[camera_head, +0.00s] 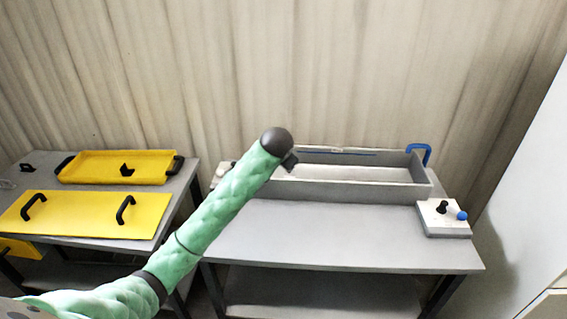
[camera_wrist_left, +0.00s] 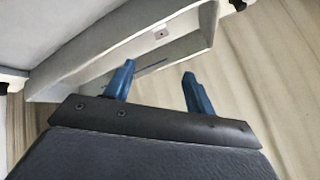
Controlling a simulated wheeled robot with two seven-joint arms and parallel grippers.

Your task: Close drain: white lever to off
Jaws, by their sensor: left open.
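The grey tank (camera_head: 345,188) stands on the right table. Its near wall also shows in the left wrist view (camera_wrist_left: 110,58). I cannot make out a white lever for sure; a small whitish part (camera_head: 222,170) shows at the tank's left end, partly behind my left arm. My left gripper (camera_head: 290,161) appears as a small dark piece over the tank's left part, its fingers not clear there. In the left wrist view its two blue fingers (camera_wrist_left: 159,85) are apart with nothing between them, pointing toward the tank. My right gripper is out of view.
A white block (camera_head: 437,224) with a black knob (camera_head: 442,207) and a blue knob (camera_head: 462,215) sits on the table's right. A blue handle (camera_head: 427,151) is at the tank's right end. The left table holds a yellow tray (camera_head: 95,168) and a yellow panel (camera_head: 85,220). The tabletop's front (camera_head: 330,235) is clear.

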